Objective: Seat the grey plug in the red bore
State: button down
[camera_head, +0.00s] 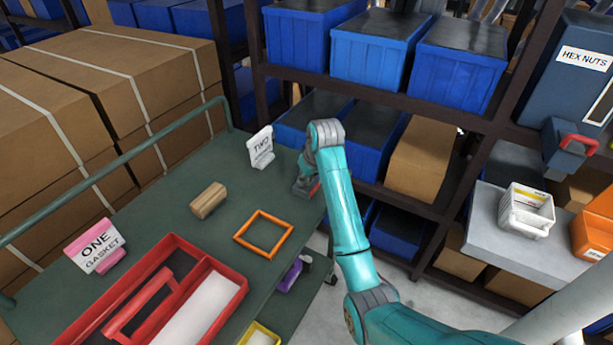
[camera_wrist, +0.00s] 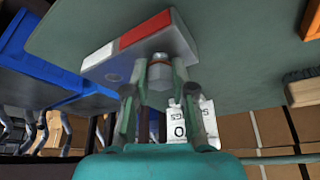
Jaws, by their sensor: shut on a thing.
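My gripper (camera_wrist: 160,74) is shut on a grey plug (camera_wrist: 160,76), whose rounded end shows between the fingertips in the wrist view. Just beyond the fingertips is a grey block (camera_wrist: 178,46) with a red patch (camera_wrist: 146,29) and a white patch (camera_wrist: 97,56) on it. The plug overlaps the block's near side; I cannot tell whether they touch. In the head view my gripper is at the far right edge of the green cart top (camera_head: 190,175), largely hidden by my arm, with a bit of the block (camera_head: 304,186) visible.
A white "TWO" sign (camera_head: 260,148) stands left of my gripper. A wooden brush-like block (camera_head: 208,200), an orange frame (camera_head: 263,234), a red tray (camera_head: 240,288) and a pink "ONE GASKET" sign (camera_head: 95,245) are on the cart. Shelves with blue bins (camera_head: 370,50) stand behind.

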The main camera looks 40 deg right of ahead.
jog(key=shift+f, duration=0.15)
jog(key=c, duration=0.9)
grip_release()
jog(key=v, duration=0.7)
jog(key=shift+s+r, duration=0.15)
jog(key=shift+r, duration=0.05)
